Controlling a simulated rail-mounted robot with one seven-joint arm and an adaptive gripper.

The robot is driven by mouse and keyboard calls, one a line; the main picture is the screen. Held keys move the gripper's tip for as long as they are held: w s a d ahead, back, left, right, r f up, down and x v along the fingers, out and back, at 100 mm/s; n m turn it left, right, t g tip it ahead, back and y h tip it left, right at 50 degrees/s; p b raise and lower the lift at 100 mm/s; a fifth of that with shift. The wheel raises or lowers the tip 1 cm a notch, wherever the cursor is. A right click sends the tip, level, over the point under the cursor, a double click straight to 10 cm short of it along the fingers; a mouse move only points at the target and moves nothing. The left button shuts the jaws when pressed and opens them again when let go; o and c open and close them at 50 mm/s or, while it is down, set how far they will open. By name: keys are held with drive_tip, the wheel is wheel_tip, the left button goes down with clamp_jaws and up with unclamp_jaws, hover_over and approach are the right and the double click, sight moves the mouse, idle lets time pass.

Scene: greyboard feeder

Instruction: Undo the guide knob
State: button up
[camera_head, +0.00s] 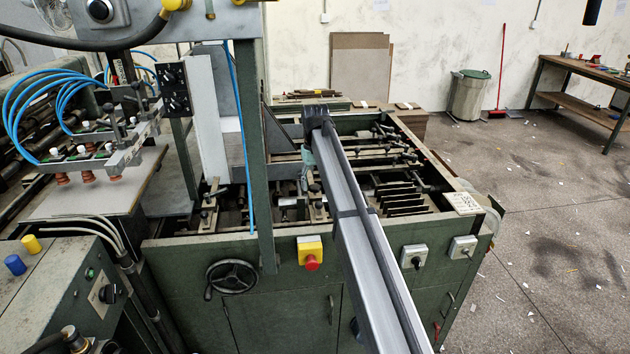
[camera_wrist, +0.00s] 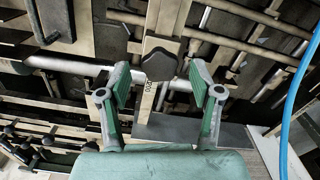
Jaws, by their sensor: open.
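The guide knob, a dark lobed knob (camera_wrist: 160,62), sits on a light metal guide bar in the wrist view. My gripper (camera_wrist: 160,85) is open, with its two green-padded fingers at the left and right of the knob. The fingertips lie around the knob's lower part in the picture, with a gap on each side; I cannot tell how far the knob is in depth. In the head view my arm reaches over the feeder frame (camera_head: 405,232), and its end hides the knob there.
Several rods and guide bars cross the feeder bed around the knob. A blue hose (camera_wrist: 293,95) runs along the right of the wrist view. A green upright post (camera_head: 255,150) stands left of my arm. A red stop button (camera_head: 312,262) is on the feeder's front.

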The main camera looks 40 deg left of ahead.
drive_tip(key=shift+f, duration=0.4)
drive_tip(key=c, duration=1.1)
drive_tip(key=shift+c, duration=0.2)
